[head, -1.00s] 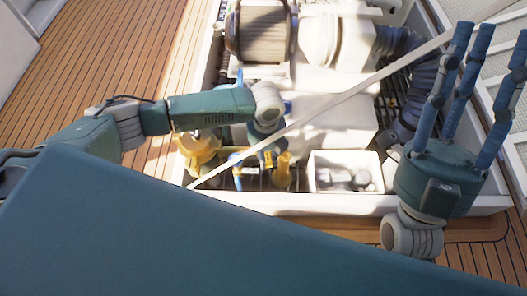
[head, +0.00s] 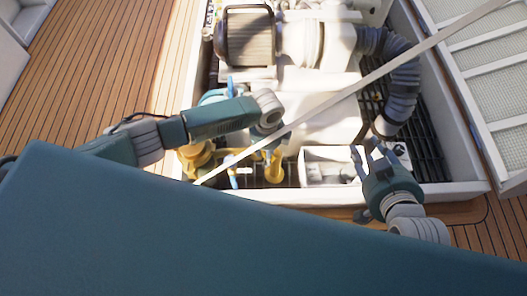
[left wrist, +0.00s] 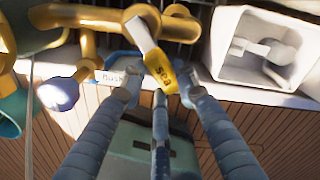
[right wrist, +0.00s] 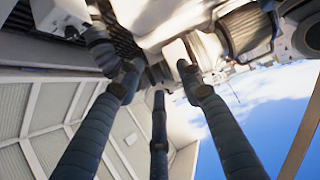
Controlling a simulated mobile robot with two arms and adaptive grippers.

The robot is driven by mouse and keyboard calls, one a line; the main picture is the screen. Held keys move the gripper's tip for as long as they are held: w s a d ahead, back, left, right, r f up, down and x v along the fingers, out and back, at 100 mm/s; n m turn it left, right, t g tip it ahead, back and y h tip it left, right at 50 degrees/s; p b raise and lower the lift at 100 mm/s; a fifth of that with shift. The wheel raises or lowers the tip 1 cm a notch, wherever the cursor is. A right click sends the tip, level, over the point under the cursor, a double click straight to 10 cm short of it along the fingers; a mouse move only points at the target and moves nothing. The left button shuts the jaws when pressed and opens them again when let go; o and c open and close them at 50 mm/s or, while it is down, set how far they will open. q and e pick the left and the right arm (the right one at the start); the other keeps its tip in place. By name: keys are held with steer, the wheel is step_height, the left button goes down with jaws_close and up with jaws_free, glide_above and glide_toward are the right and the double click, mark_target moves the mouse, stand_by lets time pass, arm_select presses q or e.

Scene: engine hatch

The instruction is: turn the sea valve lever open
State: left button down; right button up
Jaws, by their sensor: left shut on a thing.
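The sea valve lever (left wrist: 146,34) shows in the left wrist view as a pale bar with a yellow grip marked "sea" (left wrist: 163,66). It slants down from yellow pipework. My left gripper (left wrist: 160,94) has its fingertips around the lower end of the grip and is shut on it. In the head view my left arm and hand hide most of the lever. My right gripper (head: 369,151) is open and empty above the front right of the hatch, its fingers also spread in the right wrist view (right wrist: 159,82).
A label reading "flush" (left wrist: 112,77) and a blue-and-white handle (left wrist: 58,93) lie left of the lever. A white open box (head: 312,153) is to its right. The engine (head: 300,110) and a ribbed hose (head: 402,85) fill the hatch. A pale strut (head: 400,70) crosses diagonally.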

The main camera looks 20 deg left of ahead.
arm_select(q)
steer(key=shift+w+d+r+n+p, duration=0.1)
steer(key=shift+w+d+n+p, duration=0.1)
steer(key=shift+n+p, duration=0.25)
steer(key=shift+w+d+r+n+p, duration=0.15)
steer(key=shift+w+n+p, duration=0.1)
steer(key=shift+n, duration=0.4)
steer(key=w+n, duration=0.1)
steer(key=n, duration=0.1)
steer(key=w+n+p, duration=0.1)
steer(key=n, duration=0.1)
steer(key=w+n, duration=0.1)
steer(key=n, duration=0.1)
steer(key=shift+d+f+p, duration=0.25)
steer(key=shift+d+p, duration=0.15)
steer(key=shift+w+a+n, duration=0.1)
steer(key=shift+w+n, duration=0.35)
steer(key=shift+n, duration=0.45)
arm_select(e)
steer(key=s+d+f+g+h, duration=0.1)
steer(key=s+d+f+g, duration=0.1)
steer(key=s, duration=0.5)
steer(key=s+d+f+g+h, duration=0.1)
steer(key=s+d+f+g, duration=0.1)
steer(key=s+f+g, duration=0.3)
steer(key=shift+s+d, duration=0.4)
steer(key=shift+s, duration=1)
